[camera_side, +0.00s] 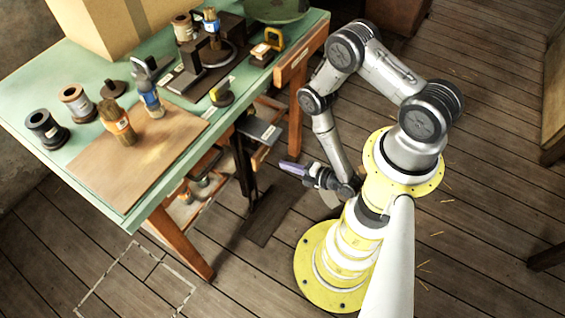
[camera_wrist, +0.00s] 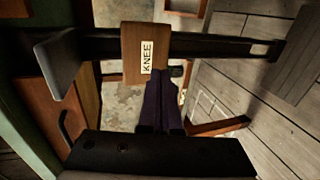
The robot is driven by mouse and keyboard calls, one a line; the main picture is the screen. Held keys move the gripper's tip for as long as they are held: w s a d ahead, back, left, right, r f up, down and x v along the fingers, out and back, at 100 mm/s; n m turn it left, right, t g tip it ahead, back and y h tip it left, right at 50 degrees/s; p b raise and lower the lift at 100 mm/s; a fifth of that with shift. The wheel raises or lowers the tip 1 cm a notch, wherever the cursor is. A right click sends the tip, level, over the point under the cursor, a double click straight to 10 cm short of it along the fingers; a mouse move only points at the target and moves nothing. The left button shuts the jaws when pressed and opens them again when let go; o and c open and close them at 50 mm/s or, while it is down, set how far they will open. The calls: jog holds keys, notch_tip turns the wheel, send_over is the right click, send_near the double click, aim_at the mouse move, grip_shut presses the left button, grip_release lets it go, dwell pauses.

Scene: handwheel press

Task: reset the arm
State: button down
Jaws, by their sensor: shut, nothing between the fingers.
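My gripper (camera_side: 284,166) hangs low beside the right edge of the workbench, below the level of its top, with its purple fingers pointing left in the side view. In the wrist view the purple fingers (camera_wrist: 163,84) lie together, shut and empty. Their tips are close to a wooden block labelled KNEE (camera_wrist: 145,55) in the picture; I cannot tell whether they touch it. The block sits on a dark horizontal bar (camera_wrist: 215,47).
The green workbench (camera_side: 35,107) carries several spools, brushes and a dark fixture (camera_side: 195,65). A wooden board (camera_side: 125,175) lies on its front part. A grey plate (camera_side: 260,130) juts from the bench side near my gripper. Open plank floor (camera_side: 490,190) lies to the right.

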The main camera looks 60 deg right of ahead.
jog(key=w+g, duration=0.1)
jog(key=w+d+r+m, duration=0.1)
jog(key=w, duration=0.1)
jog(key=w+d+g, duration=0.1)
jog(key=shift+w+d+r+g+h, duration=0.2)
jog(key=shift+g+h, duration=0.1)
jog(key=shift+h, duration=0.1)
jog(key=s+d+r+m+g+h, duration=0.1)
jog(key=s+r+m+g, duration=0.1)
jog(key=r+m+g, duration=0.3)
jog(key=s+d+r+m+g, duration=0.2)
jog(key=r, duration=0.5)
jog(key=w+a+r+m+y, duration=0.1)
jog(key=w+a+r+m, duration=0.1)
jog(key=r, duration=0.9)
jog(key=w+a+r+m, duration=0.1)
jog(key=a+r+m, duration=0.2)
jog(key=r, duration=0.7)
jog(key=s+a+r+m, duration=0.2)
jog(key=s+r+m, duration=0.3)
jog(key=s+r, duration=1.2)
jog(key=shift+a+r+t+y, duration=0.2)
jog(key=shift+t+y, duration=0.1)
jog(key=shift+y, duration=0.1)
